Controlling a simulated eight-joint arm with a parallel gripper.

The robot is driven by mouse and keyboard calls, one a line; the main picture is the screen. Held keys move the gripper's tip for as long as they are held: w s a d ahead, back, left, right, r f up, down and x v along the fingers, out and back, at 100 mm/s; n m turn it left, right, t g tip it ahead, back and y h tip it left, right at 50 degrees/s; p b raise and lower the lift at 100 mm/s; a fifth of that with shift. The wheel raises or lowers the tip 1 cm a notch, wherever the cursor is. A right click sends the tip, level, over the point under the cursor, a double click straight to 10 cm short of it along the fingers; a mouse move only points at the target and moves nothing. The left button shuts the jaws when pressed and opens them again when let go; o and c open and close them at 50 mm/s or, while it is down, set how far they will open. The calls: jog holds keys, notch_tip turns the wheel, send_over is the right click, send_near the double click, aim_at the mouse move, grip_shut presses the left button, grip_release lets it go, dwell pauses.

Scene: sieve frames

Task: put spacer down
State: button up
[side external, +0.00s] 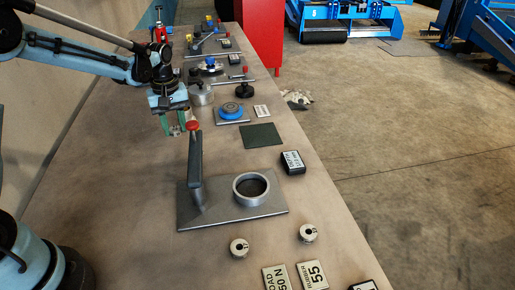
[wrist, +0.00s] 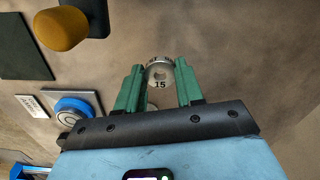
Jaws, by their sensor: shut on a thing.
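My gripper (wrist: 159,82) is shut on a small pale metal spacer (wrist: 160,72) marked 15, which sits between the green fingertips in the wrist view. In the side view my gripper (side external: 175,124) is above the table, behind and left of an upright post with a red knob (side external: 193,126). The spacer is hard to make out there. Two similar pale round pieces, one at the left (side external: 239,249) and one at the right (side external: 309,233), lie on the near part of the table. A metal plate (side external: 222,212) carries the post and a grey ring (side external: 251,188).
A dark green mat (side external: 261,135), a blue round piece (side external: 231,111) on a small plate, and a black labelled block (side external: 293,162) lie along the right side. Label plates (side external: 312,274) lie at the near edge. Bare table lies left of the metal plate.

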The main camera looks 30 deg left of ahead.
aim_at(175, 129)
jog(key=shift+f, duration=2.1)
jog(key=o, duration=1.1)
jog(key=shift+f, duration=0.1)
